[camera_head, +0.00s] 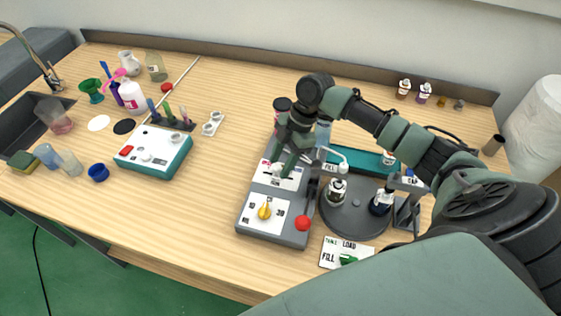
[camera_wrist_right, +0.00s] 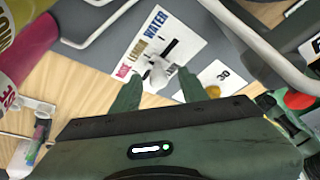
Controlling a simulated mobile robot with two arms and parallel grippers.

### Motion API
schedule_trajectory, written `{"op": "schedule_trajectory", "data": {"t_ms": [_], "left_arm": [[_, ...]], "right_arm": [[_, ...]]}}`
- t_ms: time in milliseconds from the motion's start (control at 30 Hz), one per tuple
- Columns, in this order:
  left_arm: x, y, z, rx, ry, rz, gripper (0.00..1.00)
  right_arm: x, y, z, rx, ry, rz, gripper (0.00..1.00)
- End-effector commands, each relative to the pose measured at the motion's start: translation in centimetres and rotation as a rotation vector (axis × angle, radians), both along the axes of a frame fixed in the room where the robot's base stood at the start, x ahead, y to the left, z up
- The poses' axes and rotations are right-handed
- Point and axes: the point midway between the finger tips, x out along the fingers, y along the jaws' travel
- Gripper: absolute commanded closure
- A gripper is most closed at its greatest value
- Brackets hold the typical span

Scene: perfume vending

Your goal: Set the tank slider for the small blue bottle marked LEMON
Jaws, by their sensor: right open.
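The tank slider panel (camera_wrist_right: 135,40) is a white plate with pink, LEMON and WATER labels beside a dark slot (camera_wrist_right: 172,48). The pale slider knob (camera_wrist_right: 157,76) sits towards the pink-label end of the slot; I cannot tell its exact setting. My right gripper (camera_wrist_right: 159,78) is open, its two fingertips on either side of the knob. Contact is unclear. In the head view the right gripper (camera_head: 281,170) is over the grey machine (camera_head: 245,222) and partly hides the panel. A dark blue bottle (camera_head: 381,203) stands on the round turntable (camera_head: 350,224); its label is unreadable. My left gripper is out of view.
A yellow knob (camera_head: 264,210) and a red button (camera_head: 303,223) are on the machine's near part. A second bottle (camera_head: 337,190) stands on the turntable. A green-and-white device (camera_head: 153,150) stands left, with bare table between.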

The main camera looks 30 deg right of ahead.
Motion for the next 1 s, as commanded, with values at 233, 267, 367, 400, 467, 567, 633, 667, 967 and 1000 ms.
{"op": "schedule_trajectory", "data": {"t_ms": [233, 267, 367, 400, 467, 567, 633, 667, 967, 1000], "left_arm": [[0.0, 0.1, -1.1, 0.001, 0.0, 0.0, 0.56], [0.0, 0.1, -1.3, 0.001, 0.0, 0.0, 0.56], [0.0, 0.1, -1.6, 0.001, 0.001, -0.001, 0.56], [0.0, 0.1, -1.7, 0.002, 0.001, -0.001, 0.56], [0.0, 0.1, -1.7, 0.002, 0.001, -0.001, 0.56], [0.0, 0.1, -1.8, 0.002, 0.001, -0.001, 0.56], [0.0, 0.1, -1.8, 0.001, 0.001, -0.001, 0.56], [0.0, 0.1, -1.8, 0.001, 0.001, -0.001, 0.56], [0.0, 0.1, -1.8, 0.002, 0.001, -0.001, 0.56], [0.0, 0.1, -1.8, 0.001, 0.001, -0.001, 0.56]], "right_arm": [[0.1, -1.5, 3.3, -0.002, -0.006, 0.0, 0.56], [0.1, -1.7, 3.8, -0.002, -0.007, -0.001, 0.56], [0.1, -2.2, 5.3, -0.001, -0.006, -0.001, 0.56], [0.0, -2.4, 5.7, -0.001, -0.004, -0.001, 0.56], [0.0, -2.6, 6.3, 0.0, -0.004, -0.001, 0.56], [0.0, -2.8, 6.9, 0.0, -0.003, 0.0, 0.56], [-0.1, -2.8, 7.0, 0.0, -0.002, 0.0, 0.56], [-0.1, -2.8, 7.0, 0.0, -0.002, 0.0, 0.56], [-0.1, -2.8, 7.0, 0.0, -0.002, 0.0, 0.56], [-0.1, -2.8, 7.0, 0.0, -0.002, 0.0, 0.56]]}}
